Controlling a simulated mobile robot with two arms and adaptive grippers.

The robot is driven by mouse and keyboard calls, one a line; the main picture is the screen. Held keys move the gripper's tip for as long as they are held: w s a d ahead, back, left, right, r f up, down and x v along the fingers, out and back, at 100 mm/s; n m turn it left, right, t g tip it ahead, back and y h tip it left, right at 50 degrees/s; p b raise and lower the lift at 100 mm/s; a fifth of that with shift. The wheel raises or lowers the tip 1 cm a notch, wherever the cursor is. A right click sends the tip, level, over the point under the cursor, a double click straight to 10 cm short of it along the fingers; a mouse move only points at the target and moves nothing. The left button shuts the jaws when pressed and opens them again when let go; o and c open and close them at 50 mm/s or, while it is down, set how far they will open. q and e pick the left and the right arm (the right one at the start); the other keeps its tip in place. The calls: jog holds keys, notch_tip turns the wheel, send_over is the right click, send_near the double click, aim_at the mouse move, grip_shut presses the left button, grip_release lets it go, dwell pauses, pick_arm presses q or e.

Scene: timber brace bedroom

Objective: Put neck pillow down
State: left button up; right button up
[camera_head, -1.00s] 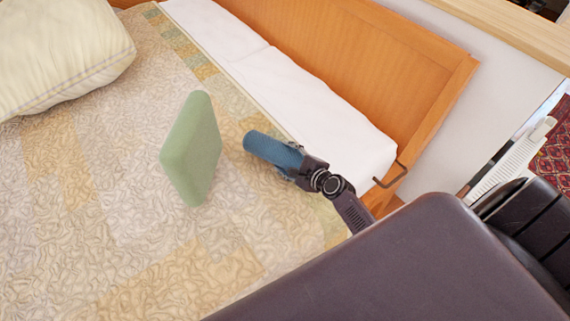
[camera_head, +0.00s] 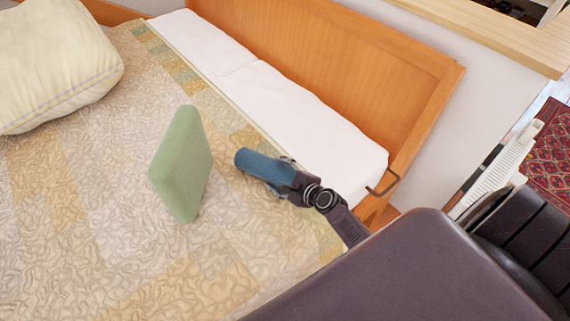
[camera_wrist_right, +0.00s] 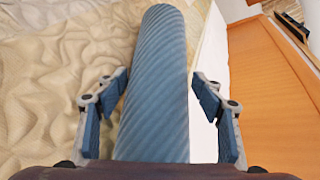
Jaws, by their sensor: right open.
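The neck pillow appears to be the blue, diagonally ribbed roll (camera_head: 257,164) at the end of my right arm, over the bed. In the right wrist view the roll (camera_wrist_right: 155,75) lies lengthwise between the two fingers of my right gripper (camera_head: 284,174). The fingers are open, with a visible gap on each side of the roll. I cannot tell whether the roll rests on the bed. My left gripper is out of view.
A green cushion (camera_head: 180,165) stands on edge on the patterned quilt (camera_head: 100,215), just left of the roll. A cream pillow (camera_head: 55,65) lies at upper left. A white strip of bedding (camera_head: 290,105) runs along the wooden bed board (camera_head: 340,55). The quilt's lower left is clear.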

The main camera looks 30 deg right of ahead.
jog(key=p+v, duration=0.1)
jog(key=v, duration=1.1)
jog(key=shift+f, duration=0.15)
